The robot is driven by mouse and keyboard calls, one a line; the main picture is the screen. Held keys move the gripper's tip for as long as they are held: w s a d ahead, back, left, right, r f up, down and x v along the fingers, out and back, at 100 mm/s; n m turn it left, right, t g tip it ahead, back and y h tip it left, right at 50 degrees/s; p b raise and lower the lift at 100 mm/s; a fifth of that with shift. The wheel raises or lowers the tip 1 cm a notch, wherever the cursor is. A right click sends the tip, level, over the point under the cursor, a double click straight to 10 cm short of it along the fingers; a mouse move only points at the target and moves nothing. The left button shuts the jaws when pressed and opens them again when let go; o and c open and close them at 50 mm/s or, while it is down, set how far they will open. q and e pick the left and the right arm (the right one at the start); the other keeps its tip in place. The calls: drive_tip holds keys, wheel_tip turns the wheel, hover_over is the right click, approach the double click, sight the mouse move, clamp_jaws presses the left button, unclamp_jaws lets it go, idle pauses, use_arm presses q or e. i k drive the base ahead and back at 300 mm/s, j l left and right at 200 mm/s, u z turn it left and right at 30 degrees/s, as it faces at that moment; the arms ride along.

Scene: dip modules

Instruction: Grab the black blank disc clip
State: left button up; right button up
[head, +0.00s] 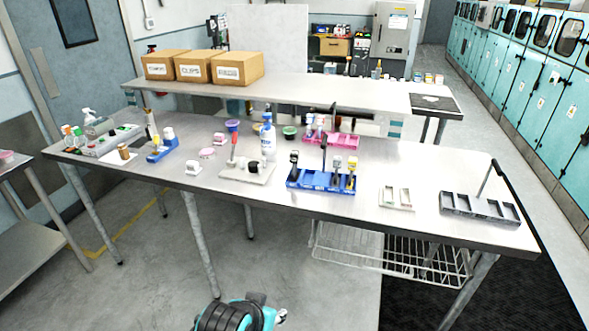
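I cannot pick out the black blank disc clip for certain. A small black piece (254,167) sits on a light grey board (240,174) near the middle of the table, below a white and blue bottle. A blue carrier (320,187) with an upright black handle holds several black, white and yellow-marked pieces. A dark grey carrier (480,208) with a raised black handle stands at the right end, and its slots look empty. Neither gripper can be made out. Only a black and teal part of my own body shows at the bottom edge.
The long metal table (420,225) has bare room along its front right. A white two-slot tray (397,198) lies between the carriers. The white and blue bottle (267,138) stands tall mid-table. A pink carrier (333,139) is behind. A raised shelf (310,91) with cardboard boxes (237,68) runs along the back.

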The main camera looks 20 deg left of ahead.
sight(293, 156)
drive_tip(key=i+j+z, duration=0.1)
drive_tip(key=j, duration=0.4)
drive_tip(key=i+j+z, duration=0.15)
drive_tip(key=j, duration=0.35)
drive_tip(key=i+j+z, duration=0.1)
drive_tip(key=j, duration=0.4)
